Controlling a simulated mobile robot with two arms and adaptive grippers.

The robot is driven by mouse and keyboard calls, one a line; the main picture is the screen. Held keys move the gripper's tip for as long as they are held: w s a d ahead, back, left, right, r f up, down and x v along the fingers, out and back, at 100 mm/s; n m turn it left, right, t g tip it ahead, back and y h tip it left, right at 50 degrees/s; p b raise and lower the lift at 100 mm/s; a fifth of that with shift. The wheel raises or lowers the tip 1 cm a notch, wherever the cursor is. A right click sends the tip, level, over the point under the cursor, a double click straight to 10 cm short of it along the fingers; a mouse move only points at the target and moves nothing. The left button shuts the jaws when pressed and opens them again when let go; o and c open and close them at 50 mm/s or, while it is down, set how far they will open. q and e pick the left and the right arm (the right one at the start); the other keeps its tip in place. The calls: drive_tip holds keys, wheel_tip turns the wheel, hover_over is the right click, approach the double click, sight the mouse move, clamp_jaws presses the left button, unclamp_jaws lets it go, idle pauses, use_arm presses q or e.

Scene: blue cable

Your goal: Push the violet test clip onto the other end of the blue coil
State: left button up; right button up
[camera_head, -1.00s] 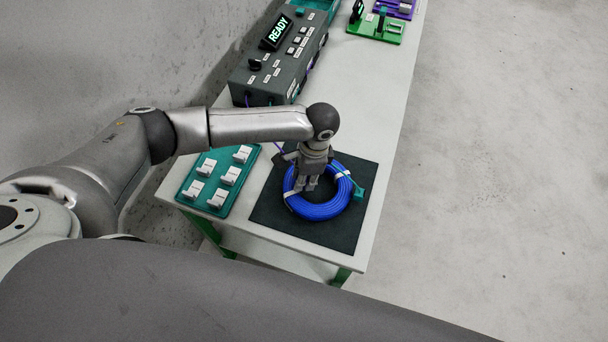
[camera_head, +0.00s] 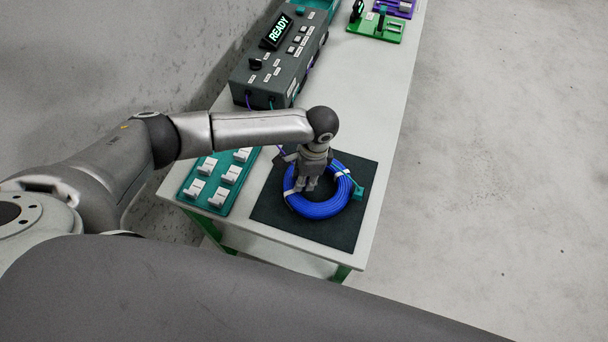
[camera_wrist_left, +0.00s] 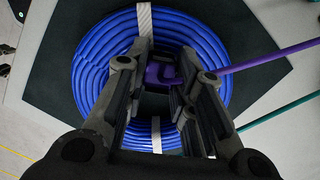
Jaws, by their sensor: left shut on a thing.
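The blue coil (camera_head: 345,202) lies flat on a dark mat (camera_head: 320,236), bound with white bands. In the left wrist view the coil (camera_wrist_left: 95,62) rings the gripper. The violet test clip (camera_wrist_left: 163,72) shows there between the finger ends, with a violet lead running right. My left gripper (camera_head: 306,187) points down over the left inner part of the coil. In the wrist view its fingers (camera_wrist_left: 158,95) are shut on the clip. The head view hides the clip behind the gripper. A teal clip (camera_head: 357,192) sits at the coil's right edge. My right gripper is not in view.
A teal board with white blocks (camera_head: 216,183) lies left of the mat. A dark tester reading READY (camera_head: 278,62) stands behind it. Green (camera_head: 376,27) and violet (camera_head: 402,8) fixtures are at the far end. The table's right strip (camera_head: 385,140) is clear.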

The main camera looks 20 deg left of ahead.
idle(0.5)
use_arm(q)
drive_tip(key=shift+f, duration=0.25)
idle(0.5)
drive_tip(key=o, duration=0.4)
drive_tip(key=o, duration=0.5)
drive_tip(key=shift+o, duration=0.2)
wheel_tip(320, 180, up, 7)
drive_tip(key=p, duration=0.8)
